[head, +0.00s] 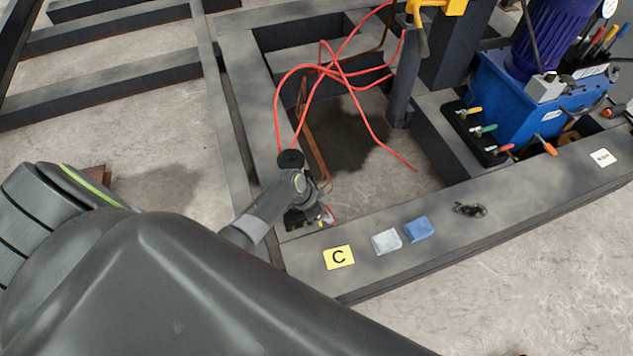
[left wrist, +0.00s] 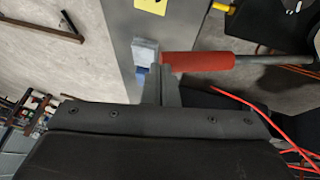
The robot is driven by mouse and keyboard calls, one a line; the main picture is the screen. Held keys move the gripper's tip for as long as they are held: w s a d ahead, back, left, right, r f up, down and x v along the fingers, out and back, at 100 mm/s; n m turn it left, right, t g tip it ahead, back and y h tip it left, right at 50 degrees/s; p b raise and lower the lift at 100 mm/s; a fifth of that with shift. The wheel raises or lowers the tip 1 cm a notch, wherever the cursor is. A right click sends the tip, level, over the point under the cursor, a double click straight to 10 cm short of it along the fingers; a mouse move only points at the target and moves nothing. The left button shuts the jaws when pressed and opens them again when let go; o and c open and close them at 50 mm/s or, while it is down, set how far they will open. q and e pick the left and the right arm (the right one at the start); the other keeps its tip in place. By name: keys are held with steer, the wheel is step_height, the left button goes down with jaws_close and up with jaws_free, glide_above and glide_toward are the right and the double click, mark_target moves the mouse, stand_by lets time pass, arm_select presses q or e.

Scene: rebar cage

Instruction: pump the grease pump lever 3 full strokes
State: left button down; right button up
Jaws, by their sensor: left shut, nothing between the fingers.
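In the left wrist view a red grip on a grey steel rod (left wrist: 198,62), which looks like the pump lever, lies across the picture just beyond my fingertips. My left gripper (left wrist: 161,78) is shut and empty, its tips close to the left end of the red grip. Whether they touch it I cannot tell. In the head view my left gripper (head: 306,215) is a small dark shape at the near left corner of the frame opening. The pump body and most of the lever are hidden there by my arm. My right gripper is not in view.
Red hoses (head: 345,80) loop over the opening. A blue pump unit (head: 530,95) stands at the right. Bare floor lies in front.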

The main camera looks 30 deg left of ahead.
arm_select(q)
steer(key=shift+s+d+f+b, duration=0.1)
steer(key=shift+d+f+b, duration=0.1)
steer(key=shift+f, duration=0.15)
steer(key=shift+s+d+f+b, duration=0.1)
steer(key=shift+f+b, duration=0.1)
steer(key=shift+f, duration=0.1)
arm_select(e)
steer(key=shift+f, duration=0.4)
arm_select(q)
steer(key=shift+f, duration=0.1)
steer(key=w+a+r+p, duration=0.2)
steer(key=r+p, duration=0.1)
steer(key=r, duration=0.2)
steer(key=w+a+r+p, duration=0.2)
steer(key=a+r+p, duration=0.1)
steer(key=r, duration=0.2)
steer(key=shift+w+a+r, duration=0.2)
steer(key=shift+w+r, duration=0.15)
steer(key=shift+r, duration=0.05)
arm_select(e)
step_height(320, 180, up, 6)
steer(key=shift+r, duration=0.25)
arm_select(q)
steer(key=shift+s, duration=0.1)
